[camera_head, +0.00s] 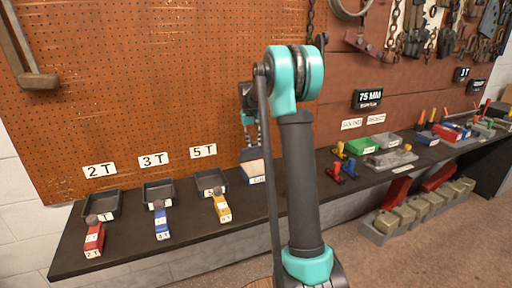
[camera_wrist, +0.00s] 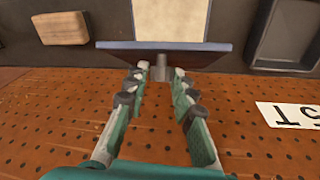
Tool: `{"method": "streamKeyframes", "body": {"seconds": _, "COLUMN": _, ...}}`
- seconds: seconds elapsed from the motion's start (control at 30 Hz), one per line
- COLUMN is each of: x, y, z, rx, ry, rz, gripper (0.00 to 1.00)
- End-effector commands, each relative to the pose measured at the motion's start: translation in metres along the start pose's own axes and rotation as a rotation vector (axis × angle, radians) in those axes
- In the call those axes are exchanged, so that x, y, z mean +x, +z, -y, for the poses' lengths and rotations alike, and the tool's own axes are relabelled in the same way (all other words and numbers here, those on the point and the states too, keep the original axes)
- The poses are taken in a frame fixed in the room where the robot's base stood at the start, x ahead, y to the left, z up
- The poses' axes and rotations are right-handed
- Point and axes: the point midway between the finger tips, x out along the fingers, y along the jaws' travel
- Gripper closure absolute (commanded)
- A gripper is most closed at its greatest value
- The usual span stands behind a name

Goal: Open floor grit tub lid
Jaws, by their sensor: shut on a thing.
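The grit tub (camera_head: 256,178) stands on the bench just right of the 5 T tray, with a small label on its front. Its lid (camera_head: 250,154) appears raised at the tub's back, with pale contents or an inner face showing in front. In the wrist view the blue-grey lid (camera_wrist: 120,46) is seen nearly edge-on, with a pale rectangle beyond it. My gripper (camera_wrist: 160,78) points at the lid, its fingers around a small grey knob (camera_wrist: 161,66) and shut on it. My arm hides part of the tub's right side in the head view.
Dark trays and red, blue and yellow blocks (camera_head: 222,208) stand left of the tub. The pegboard wall (camera_head: 160,90) is close behind; it fills the lower wrist view. A wooden block (camera_wrist: 60,28) lies near the lid. Bins and tools (camera_head: 360,146) stand farther right.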

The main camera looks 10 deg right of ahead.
Motion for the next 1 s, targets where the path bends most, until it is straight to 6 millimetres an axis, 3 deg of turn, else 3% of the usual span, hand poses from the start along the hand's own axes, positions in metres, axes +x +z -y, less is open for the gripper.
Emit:
{"method": "streamKeyframes", "body": {"seconds": 0.3, "x": -0.002, "y": -0.018, "z": 0.007, "rx": -0.002, "ry": -0.006, "rz": -0.004, "gripper": 1.0}}
{"method": "streamKeyframes", "body": {"seconds": 0.9, "x": -0.002, "y": -0.021, "z": 0.01, "rx": -0.003, "ry": -0.008, "rz": -0.004, "gripper": 1.0}}
{"method": "streamKeyframes", "body": {"seconds": 0.93, "x": -0.002, "y": -0.021, "z": 0.01, "rx": -0.003, "ry": -0.009, "rz": -0.003, "gripper": 0.73}}
{"method": "streamKeyframes", "body": {"seconds": 1.0, "x": -0.002, "y": -0.021, "z": 0.01, "rx": -0.003, "ry": -0.008, "rz": -0.003, "gripper": 0.64}}
